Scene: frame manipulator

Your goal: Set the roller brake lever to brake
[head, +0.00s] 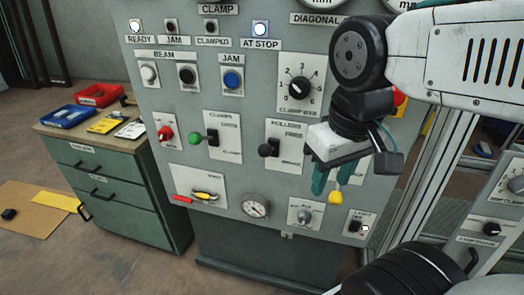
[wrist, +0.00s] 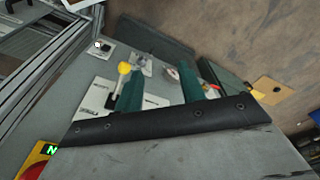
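The roller lever (head: 266,150) has a dark knob and sits on a white plate labelled ROLLERS (head: 287,127), in the middle of the grey panel in the head view. The knob points to the lower left; the small position labels are too blurred to read. My gripper (head: 327,180) is to the right of this plate, in front of the panel, with teal fingers pointing down. In the wrist view my gripper (wrist: 160,84) has its fingers apart with nothing between them. I cannot make out the roller lever in the wrist view.
A yellow-knobbed lever (head: 335,197) is close to my fingers; it also shows in the wrist view (wrist: 124,68). A green-knobbed clamp lever (head: 196,138) is left of the roller plate. A green cabinet (head: 110,175) stands at left, metal framing at right.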

